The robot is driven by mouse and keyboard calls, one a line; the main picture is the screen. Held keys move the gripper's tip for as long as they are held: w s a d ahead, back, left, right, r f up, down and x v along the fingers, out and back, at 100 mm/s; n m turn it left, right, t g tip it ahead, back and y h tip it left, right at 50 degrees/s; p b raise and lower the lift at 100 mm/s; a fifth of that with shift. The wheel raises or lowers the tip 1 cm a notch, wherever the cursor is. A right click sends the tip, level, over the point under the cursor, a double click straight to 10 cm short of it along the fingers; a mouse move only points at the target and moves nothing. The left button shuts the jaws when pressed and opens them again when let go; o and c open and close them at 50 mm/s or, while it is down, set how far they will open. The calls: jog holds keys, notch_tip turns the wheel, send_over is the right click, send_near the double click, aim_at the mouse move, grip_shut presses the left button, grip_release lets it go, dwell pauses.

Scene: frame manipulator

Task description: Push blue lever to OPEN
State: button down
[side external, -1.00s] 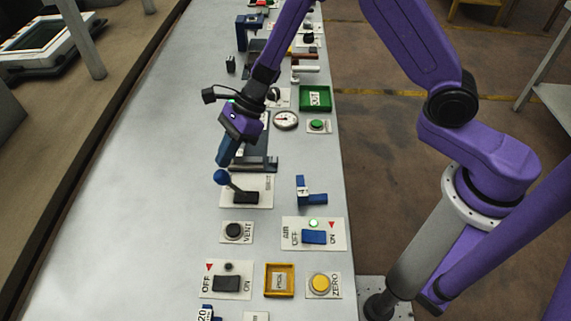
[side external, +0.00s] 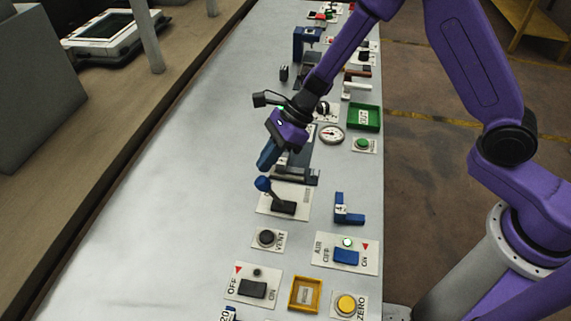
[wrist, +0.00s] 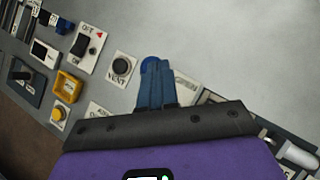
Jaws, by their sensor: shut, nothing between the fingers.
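The blue lever (side external: 263,184) has a round blue knob on a dark stem. It rises from a black base on a white plate and leans to the left, toward the open side of the bench. The plate's lettering is too small to read. My gripper (side external: 265,164) is shut and empty, its blue fingers pointing down just above and behind the knob. In the side view a narrow gap seems to show between them; I cannot tell for sure whether they touch. In the wrist view my fingers (wrist: 155,82) partly hide the blue knob (wrist: 148,65).
A black VENT button (side external: 267,238), a blue AIR switch (side external: 346,256) and a blue bracket (side external: 347,211) are near the lever. Behind are a grey fixture (side external: 296,175), a gauge (side external: 331,134) and a green tray (side external: 364,117). The bench's left side is clear.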

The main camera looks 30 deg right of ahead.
jog(key=w+d+r, duration=0.2)
jog(key=d+r, duration=0.4)
jog(key=r, duration=0.6)
jog(key=shift+w+d, duration=0.25)
jog(key=shift+d, duration=0.1)
